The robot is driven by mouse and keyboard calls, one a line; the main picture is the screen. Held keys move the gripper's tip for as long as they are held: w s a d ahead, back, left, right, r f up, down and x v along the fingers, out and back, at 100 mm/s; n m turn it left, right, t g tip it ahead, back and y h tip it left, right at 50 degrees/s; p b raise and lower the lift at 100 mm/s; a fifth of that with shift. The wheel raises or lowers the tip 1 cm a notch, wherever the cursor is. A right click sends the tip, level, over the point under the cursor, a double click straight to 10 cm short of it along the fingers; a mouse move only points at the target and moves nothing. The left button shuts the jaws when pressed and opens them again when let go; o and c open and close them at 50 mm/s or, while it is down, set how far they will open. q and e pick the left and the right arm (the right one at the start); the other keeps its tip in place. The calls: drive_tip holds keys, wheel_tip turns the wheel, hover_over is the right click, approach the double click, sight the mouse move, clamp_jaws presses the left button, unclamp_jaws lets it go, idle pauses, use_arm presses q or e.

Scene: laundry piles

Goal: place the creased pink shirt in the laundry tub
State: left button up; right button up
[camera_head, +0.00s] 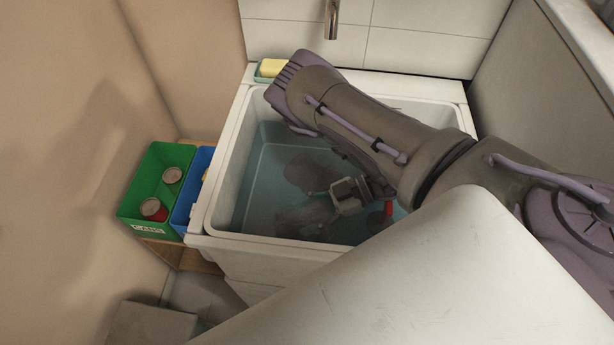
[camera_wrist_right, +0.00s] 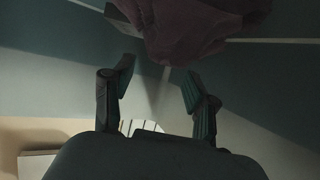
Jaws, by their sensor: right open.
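The laundry tub (camera_head: 237,165) is white with a bluish inside, which looks like water. In the head view I cannot make out the shirt; dim greyish shapes show in the tub. My left gripper is not in view.
A green bin (camera_head: 145,188) with cans and a blue bin (camera_head: 187,190) stand left of the tub. Yellow soap (camera_head: 272,67) sits on a dish at the tub's back left corner. A tap (camera_head: 331,20) hangs behind. A small red thing (camera_head: 389,208) shows in the tub.

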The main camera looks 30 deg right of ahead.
drive_tip(key=v, duration=1.2)
drive_tip(key=shift+r+b, duration=0.35)
drive_tip(key=shift+r, duration=0.1)
